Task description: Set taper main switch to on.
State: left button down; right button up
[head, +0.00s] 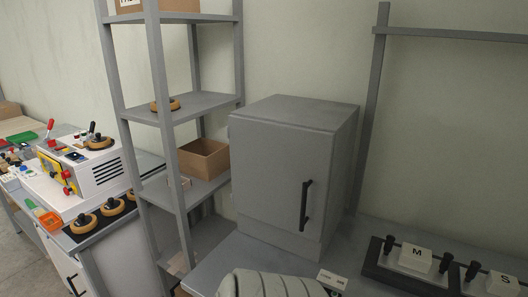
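A white machine (85,165) with side vents stands on the bench at the far left and may be the taper. A red-tipped lever (49,128) and a dark lever rise from its top, beside a tan ring with a black knob (99,142). Its front has yellow parts and red knobs, one low on the front (69,189). I cannot tell which of these is the main switch or how it is set. Neither of my grippers is in view.
A grey shelf rack (160,60) stands between the machine's bench and a grey cabinet (290,170) with a black handle. An open brown box (204,158) sits on the rack. Tan rings with black knobs (83,223) lie on the bench. A grey ribbed object (268,284) is at the bottom edge.

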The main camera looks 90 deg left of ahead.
aim_at(65, 174)
jog(key=u, duration=4.15)
jog(key=i+j+z, duration=0.1)
jog(key=i, duration=0.1)
